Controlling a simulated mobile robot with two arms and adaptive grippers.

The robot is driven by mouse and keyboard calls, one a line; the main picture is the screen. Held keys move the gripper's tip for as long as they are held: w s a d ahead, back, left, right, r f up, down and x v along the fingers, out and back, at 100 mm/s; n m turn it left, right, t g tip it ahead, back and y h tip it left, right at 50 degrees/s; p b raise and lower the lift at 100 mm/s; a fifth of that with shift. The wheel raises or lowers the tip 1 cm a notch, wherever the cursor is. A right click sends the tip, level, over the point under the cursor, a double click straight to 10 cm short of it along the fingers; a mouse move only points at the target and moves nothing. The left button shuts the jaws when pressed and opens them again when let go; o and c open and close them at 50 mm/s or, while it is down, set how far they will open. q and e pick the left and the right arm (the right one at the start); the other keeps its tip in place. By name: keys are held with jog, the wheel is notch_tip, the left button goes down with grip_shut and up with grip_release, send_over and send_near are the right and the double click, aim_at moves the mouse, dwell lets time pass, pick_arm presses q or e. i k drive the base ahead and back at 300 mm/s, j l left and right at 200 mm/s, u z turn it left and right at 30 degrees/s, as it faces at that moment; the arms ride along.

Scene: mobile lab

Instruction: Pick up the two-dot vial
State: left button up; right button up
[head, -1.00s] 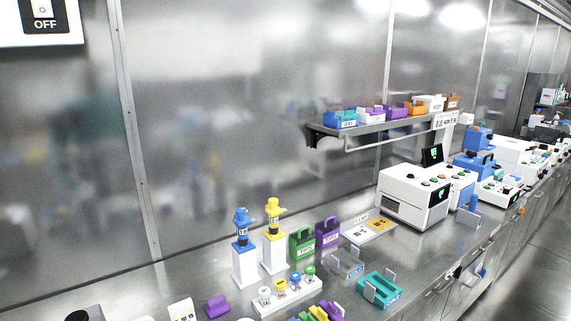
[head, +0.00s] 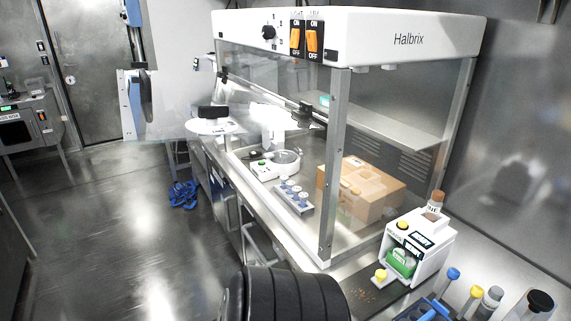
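I cannot pick out the two-dot vial; no dots can be read at this size. Several small vials with pale caps stand in a grey rack (head: 304,208) inside the glass-fronted hood (head: 400,50). Neither of my grippers shows.
A cardboard-brown box (head: 375,190) and a white round-topped device (head: 265,168) stand inside the hood. A white dispenser (head: 432,240) stands on the bench to its right. A dark ribbed shape (head: 295,295) fills the bottom middle. Open floor (head: 120,230) lies left.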

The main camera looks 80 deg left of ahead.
aim_at(289, 184)
jog(key=u, duration=2.65)
jog(key=i+j+z, duration=0.6)
jog(key=j, duration=0.25)
jog(key=k, duration=0.05)
